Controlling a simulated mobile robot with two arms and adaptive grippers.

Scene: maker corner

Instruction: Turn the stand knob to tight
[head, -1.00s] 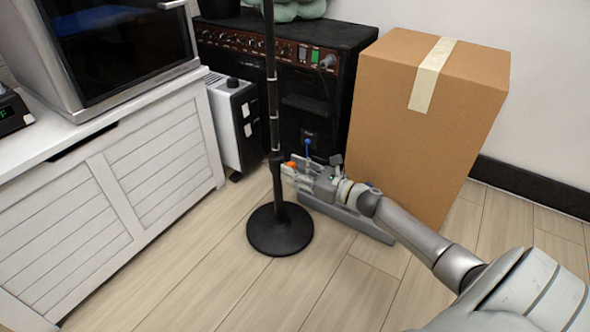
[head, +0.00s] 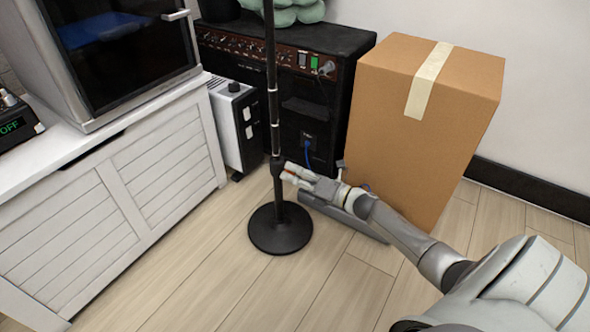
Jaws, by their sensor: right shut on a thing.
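The black stand (head: 274,120) rises from a round black base (head: 280,235) on the wooden floor. A small orange-red knob (head: 289,177) shows at the collar on the stand's right side, mostly covered by fingers. My right gripper (head: 290,174) reaches in from the right at the collar and is shut on the knob. Which way the knob is turned cannot be read. My left gripper is out of view.
A cardboard box (head: 425,130) stands right of the stand, behind my right arm. A black amplifier (head: 318,90) and a white heater (head: 236,125) are behind it. A white cabinet (head: 110,205) is at left. A low grey object (head: 345,215) lies under my wrist. Floor in front is clear.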

